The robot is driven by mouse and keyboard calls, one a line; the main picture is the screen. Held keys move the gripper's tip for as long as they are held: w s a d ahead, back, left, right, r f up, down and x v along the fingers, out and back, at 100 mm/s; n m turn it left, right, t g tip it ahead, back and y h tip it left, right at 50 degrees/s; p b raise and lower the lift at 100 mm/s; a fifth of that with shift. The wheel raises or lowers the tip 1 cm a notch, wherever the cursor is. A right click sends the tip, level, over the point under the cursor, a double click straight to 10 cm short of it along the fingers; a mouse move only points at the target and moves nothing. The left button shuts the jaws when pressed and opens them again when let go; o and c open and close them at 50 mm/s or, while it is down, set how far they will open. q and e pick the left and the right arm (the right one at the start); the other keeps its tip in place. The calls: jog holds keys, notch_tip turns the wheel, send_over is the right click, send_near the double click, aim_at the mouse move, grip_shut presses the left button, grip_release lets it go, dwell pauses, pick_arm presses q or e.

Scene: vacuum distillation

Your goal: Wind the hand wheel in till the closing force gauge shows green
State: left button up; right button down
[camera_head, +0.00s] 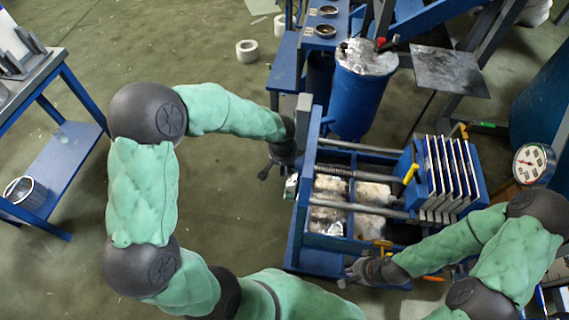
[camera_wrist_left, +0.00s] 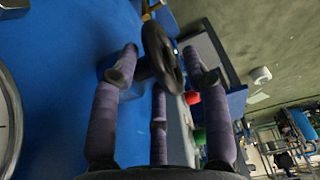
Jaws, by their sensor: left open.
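The black hand wheel (camera_wrist_left: 160,58) shows in the left wrist view, nearly edge-on. The purple fingers of my left gripper (camera_wrist_left: 159,66) are spread open around it; I cannot tell whether they touch it. In the head view my left gripper (camera_head: 279,165) is at the left end of the blue press frame (camera_head: 312,150), and the wheel is hard to make out there. A round white gauge (camera_head: 532,163) stands at the right; its reading is too small to tell. My right gripper (camera_head: 356,271) is low at the frame's front edge, its fingers unclear.
A screw (camera_head: 340,173) and rails lead to upright plates (camera_head: 450,170). Red (camera_wrist_left: 192,98) and green (camera_wrist_left: 199,135) buttons sit beside the wheel. A blue drum (camera_head: 360,95) stands behind the frame. A blue bench (camera_head: 62,165) is at far left, with open floor between.

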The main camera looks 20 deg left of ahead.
pick_arm(q)
jog(key=v, duration=0.9)
jog(key=shift+r, duration=0.1)
dwell(0.3)
jog(key=shift+w+r+p, duration=0.1)
jog(key=shift+w+p, duration=0.1)
jog(key=shift+p, duration=0.25)
jog(key=p, duration=0.2)
jog(key=w+g+p, duration=0.1)
jog(key=p, duration=0.1)
jog(key=w+g+p, duration=0.1)
jog(key=p, duration=0.1)
jog(key=shift+a+f, duration=0.3)
jog(key=shift+f, duration=0.1)
jog(key=shift+w+f+g+h+p, duration=0.2)
jog(key=shift+g+h+p, duration=0.1)
jog(key=shift+p, duration=0.3)
jog(key=shift+f, duration=0.5)
notch_tip(320, 180, down, 11)
jog(key=b, duration=0.3)
jog(key=shift+r, duration=0.15)
